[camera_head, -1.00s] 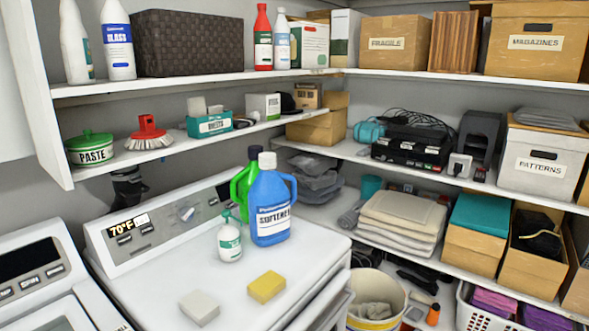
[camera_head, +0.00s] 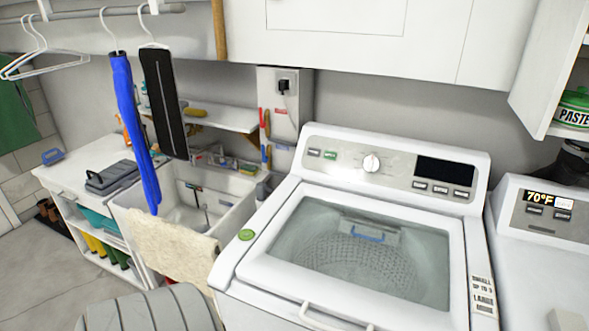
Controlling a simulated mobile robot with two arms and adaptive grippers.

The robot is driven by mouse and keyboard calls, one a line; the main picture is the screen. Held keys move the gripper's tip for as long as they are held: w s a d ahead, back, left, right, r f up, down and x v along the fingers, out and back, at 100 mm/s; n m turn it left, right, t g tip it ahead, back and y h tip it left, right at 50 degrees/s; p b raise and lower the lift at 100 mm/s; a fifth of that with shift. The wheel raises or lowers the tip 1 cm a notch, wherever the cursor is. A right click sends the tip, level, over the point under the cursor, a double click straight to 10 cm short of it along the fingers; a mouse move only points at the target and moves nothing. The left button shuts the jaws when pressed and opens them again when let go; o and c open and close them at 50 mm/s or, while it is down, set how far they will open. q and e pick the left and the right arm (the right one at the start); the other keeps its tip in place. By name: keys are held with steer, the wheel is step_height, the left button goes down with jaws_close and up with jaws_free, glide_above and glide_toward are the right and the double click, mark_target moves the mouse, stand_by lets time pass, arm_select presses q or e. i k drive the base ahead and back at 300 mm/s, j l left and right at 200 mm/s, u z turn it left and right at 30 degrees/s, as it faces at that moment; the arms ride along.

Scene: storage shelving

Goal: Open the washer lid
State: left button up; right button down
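The washer (camera_head: 243,270) is a white top-loader in the middle and right of the head view. Its lid (camera_head: 285,255) has a white frame around a large clear window and lies shut on top. The drum and a blue-marked part show through the glass. A white handle (camera_head: 325,322) sits at the lid's front edge, at the bottom of the view. The control panel (camera_head: 385,172) with a knob and dark display rises behind the lid. Neither of my grippers is in view.
A second white machine (camera_head: 540,255) stands close on the right. White cabinets (camera_head: 380,30) hang above. A sink (camera_head: 190,205) with a beige towel (camera_head: 172,250) over its edge is left of the washer. A grey ribbed object (camera_head: 150,310) stands on the floor at front left.

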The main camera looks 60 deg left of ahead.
mark_target(374, 310)
steer(key=j+u, duration=0.1)
steer(key=u, duration=0.95)
